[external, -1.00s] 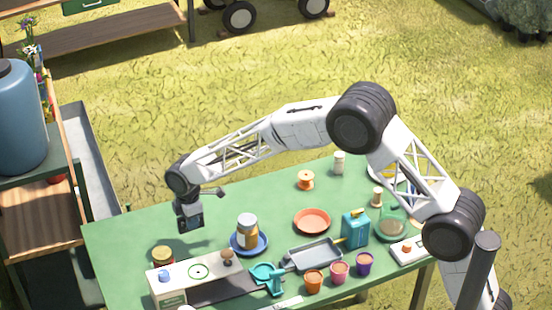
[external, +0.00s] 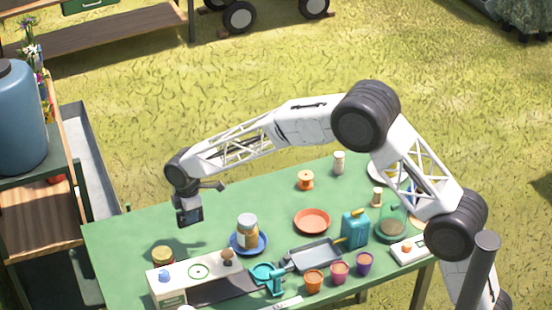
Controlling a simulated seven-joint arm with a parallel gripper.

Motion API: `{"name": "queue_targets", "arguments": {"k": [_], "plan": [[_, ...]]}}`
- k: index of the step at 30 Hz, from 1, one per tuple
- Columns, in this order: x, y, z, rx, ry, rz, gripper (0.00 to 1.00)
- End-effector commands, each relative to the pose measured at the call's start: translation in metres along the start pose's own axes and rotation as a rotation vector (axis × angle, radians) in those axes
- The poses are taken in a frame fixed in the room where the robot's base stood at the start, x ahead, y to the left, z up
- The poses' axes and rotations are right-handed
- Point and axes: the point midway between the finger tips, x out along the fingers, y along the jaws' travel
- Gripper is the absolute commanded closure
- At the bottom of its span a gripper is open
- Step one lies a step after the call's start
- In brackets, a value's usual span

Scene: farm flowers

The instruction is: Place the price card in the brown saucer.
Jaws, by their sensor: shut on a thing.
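My gripper (external: 188,203) hangs above the left part of the green table, in the external view. It is shut on a small dark, flat rectangular thing, which looks like the price card (external: 190,217); its face is too small to read. The brown saucer (external: 312,221), reddish-brown, round and empty, lies on the middle of the table. My gripper is well to the left of the saucer and above table height. The fingertips are hard to make out.
A blue saucer (external: 264,247) holding a jar (external: 248,230) stands between my gripper and the brown saucer. A teal can (external: 355,229), a grey tray (external: 315,255) and several small pots stand right and in front. The table's back left is clear.

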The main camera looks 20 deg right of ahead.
Motion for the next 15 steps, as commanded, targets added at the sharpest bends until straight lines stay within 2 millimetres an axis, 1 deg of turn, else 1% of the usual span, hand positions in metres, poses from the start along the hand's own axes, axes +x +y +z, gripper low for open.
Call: {"name": "queue_targets", "arguments": {"k": [5, 8, 11, 14, 15], "plan": [[0.0, 0.0, 0.002, 0.001, 0.0, 0.0, 1.0], [-0.001, 0.0, 0.009, 0.002, 0.0, 0.0, 1.0], [-0.001, 0.001, 0.022, 0.006, 0.0, -0.001, 1.0], [-0.003, 0.001, 0.042, 0.011, 0.0, 0.0, 1.0], [-0.004, 0.001, 0.052, 0.013, 0.0, 0.001, 1.0]]}}
